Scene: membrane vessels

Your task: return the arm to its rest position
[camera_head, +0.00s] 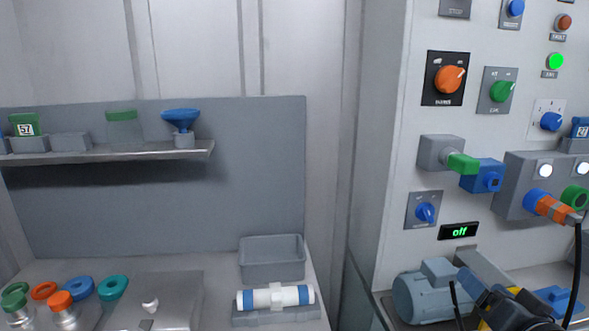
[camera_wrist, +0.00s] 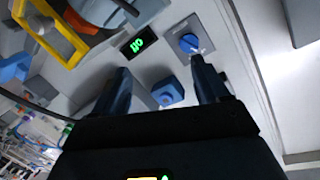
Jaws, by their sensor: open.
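My gripper (camera_wrist: 160,76) shows in the wrist view. Its two dark fingers stand wide apart with nothing between them. Beyond the fingers are a blue knob (camera_wrist: 189,43) on a grey plate, a small display with green letters (camera_wrist: 138,44) and a blue fitting (camera_wrist: 167,92) on the light panel. The view is strongly tilted. In the head view, dark and yellow parts show at the bottom right edge. I cannot tell there whether the gripper's fingers are among them.
The panel (camera_head: 400,255) at right carries an orange knob (camera_head: 449,79), a display reading "off" (camera_head: 459,231) and a cable plug (camera_head: 557,209). A grey motor (camera_head: 420,297) stands below. At left are a shelf (camera_head: 180,154), a grey bin (camera_head: 271,261) and a white cylinder (camera_head: 262,299).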

